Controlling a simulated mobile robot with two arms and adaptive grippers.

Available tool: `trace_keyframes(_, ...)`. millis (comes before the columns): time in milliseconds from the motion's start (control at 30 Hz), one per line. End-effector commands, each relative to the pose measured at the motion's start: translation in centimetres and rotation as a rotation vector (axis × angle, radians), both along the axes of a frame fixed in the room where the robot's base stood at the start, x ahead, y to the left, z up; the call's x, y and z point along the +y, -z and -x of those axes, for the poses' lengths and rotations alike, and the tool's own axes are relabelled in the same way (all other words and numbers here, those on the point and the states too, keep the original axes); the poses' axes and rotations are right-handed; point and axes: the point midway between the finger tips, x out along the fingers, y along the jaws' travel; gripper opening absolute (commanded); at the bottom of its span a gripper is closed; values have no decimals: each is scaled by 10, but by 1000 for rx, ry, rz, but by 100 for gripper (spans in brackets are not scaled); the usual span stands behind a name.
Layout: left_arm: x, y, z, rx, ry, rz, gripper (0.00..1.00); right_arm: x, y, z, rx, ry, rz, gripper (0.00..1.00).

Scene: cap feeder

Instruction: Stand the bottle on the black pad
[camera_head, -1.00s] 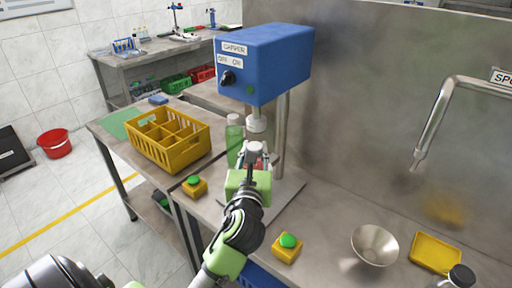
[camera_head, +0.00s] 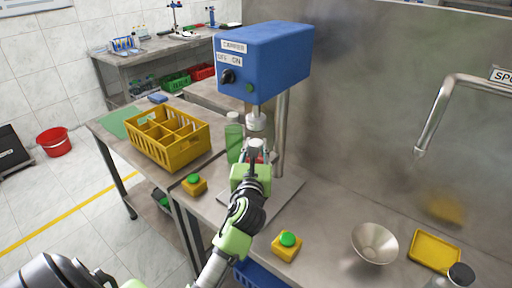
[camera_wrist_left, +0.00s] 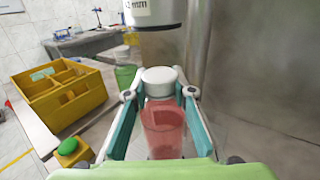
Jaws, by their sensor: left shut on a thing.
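My left gripper (camera_head: 255,158) is shut on a bottle with a white cap and red contents; the bottle's red body (camera_wrist_left: 162,128) shows between the fingers in the left wrist view. The bottle is upright, under the head (camera_head: 256,121) of the blue capper (camera_head: 270,60) or just in front of it. In the head view my gripper covers most of the bottle, and I cannot tell whether its bottom touches anything. I cannot make out the black pad. My right gripper is not in view.
A green bottle (camera_head: 234,138) stands close on the left, by the capper. A yellow crate (camera_head: 180,155) is further left. Yellow boxes with green buttons (camera_head: 194,185) (camera_head: 287,247) stand nearby. A metal funnel (camera_head: 374,244) and yellow tray (camera_head: 435,252) are at the right.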

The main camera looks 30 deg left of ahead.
Motion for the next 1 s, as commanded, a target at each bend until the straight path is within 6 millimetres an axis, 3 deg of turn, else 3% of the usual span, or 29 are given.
trace_keyframes(33,0,-1,0,-4,1,-3,0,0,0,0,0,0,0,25)
trace_keyframes(67,0,1,0,0,0,-1,29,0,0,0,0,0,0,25)
trace_keyframes(100,0,1,0,0,0,-1,39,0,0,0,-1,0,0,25)
trace_keyframes(133,0,1,0,0,0,-1,41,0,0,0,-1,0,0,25)
trace_keyframes(567,-4,1,6,1,1,0,41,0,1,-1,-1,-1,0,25)
trace_keyframes(1000,-45,2,82,2,0,2,41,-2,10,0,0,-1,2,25)
